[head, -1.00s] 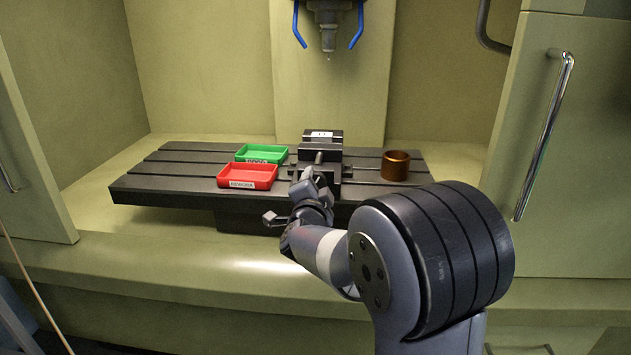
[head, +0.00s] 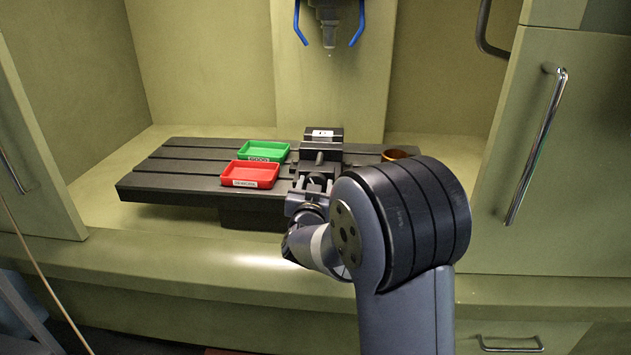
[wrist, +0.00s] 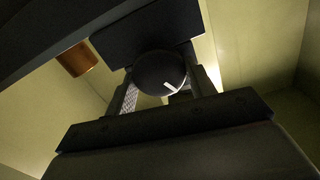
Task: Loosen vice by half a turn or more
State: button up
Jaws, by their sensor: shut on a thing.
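The dark vice (head: 323,147) stands on the slotted machine table, with its front end facing me and partly hidden by my gripper and arm. My gripper (head: 314,185) is at the front of the vice. In the wrist view, a round black knob (wrist: 157,68) with a white line on its face sits between the two fingers of my gripper (wrist: 162,85), which is shut on it. The white line slants down to the right. The dark vice body (wrist: 150,32) shows beyond the knob.
A red tray (head: 225,182) and a green tray (head: 242,155) lie on the table (head: 165,180) left of the vice. A copper-coloured cup (head: 397,154) stands to the right, partly hidden by my arm. The spindle (head: 328,30) with blue hoses hangs above.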

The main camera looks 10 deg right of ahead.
jog(key=shift+a+f+n+p, duration=0.15)
jog(key=shift+n+p, duration=1.8)
jog(key=shift+n, duration=3.3)
jog(key=shift+d+f+n+p, duration=0.15)
jog(key=shift+n+p, duration=1.85)
jog(key=shift+n, duration=3.3)
jog(key=shift+a+f+n+p, duration=0.15)
jog(key=shift+n+p, duration=1.8)
jog(key=shift+n, duration=3.3)
jog(key=o, duration=1)
jog(key=shift+c, duration=0.2)
jog(key=shift+r, duration=0.1)
